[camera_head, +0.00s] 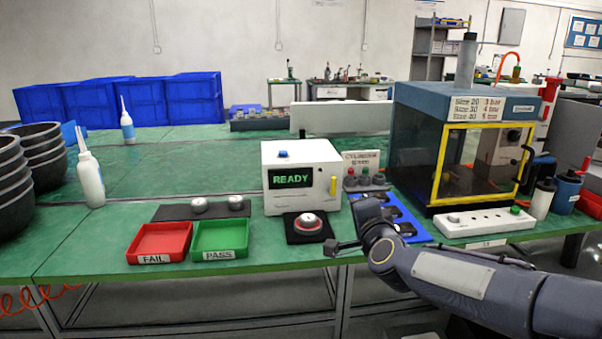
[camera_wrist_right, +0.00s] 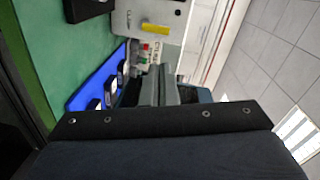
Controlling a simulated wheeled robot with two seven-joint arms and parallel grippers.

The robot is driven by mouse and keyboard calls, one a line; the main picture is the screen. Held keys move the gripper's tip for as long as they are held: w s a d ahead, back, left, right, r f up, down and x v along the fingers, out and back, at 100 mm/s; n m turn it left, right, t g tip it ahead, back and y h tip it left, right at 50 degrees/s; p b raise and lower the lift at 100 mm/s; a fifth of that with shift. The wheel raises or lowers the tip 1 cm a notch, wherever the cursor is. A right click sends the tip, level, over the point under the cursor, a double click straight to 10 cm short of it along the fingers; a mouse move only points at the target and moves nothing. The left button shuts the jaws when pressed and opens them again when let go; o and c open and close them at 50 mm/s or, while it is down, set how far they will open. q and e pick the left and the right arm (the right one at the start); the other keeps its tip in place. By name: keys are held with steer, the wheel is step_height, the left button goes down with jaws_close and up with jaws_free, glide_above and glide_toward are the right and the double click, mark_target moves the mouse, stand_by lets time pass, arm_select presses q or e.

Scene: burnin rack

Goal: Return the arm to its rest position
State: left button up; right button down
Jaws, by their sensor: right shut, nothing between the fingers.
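My right arm (camera_head: 455,275) reaches in from the lower right of the head view. The fingertips are hard to make out there. In the right wrist view the two grey fingers (camera_wrist_right: 160,85) are together with nothing between them. The blue mat (camera_wrist_right: 96,82) shows to their left and the tester (camera_wrist_right: 150,18) beyond them. My left gripper is in neither view.
A red FAIL tray (camera_head: 133,255) and a green PASS tray (camera_head: 196,252) lie left of the tester. A round part sits on a black pad (camera_head: 291,236). A yellow-framed chamber (camera_head: 436,165) and a white strip (camera_head: 484,221) stand at right. Open floor lies before the bench.

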steer(key=s+d+f+n+g+y, duration=0.1)
steer(key=s+f+n+g, duration=0.4)
steer(key=s, duration=0.7)
steer(key=s+d+f+n+g+y, duration=0.15)
steer(key=s+f+n, duration=0.35)
steer(key=s, duration=0.8)
steer(key=s+f+n+g+y, duration=0.1)
steer(key=s+f+n+g, duration=0.35)
steer(key=s, duration=0.75)
step_height(320, 180, up, 19)
steer(key=m+p, duration=0.1)
steer(key=p, duration=2)
steer(key=shift+d+r, duration=0.15)
steer(key=shift+d, duration=0.05)
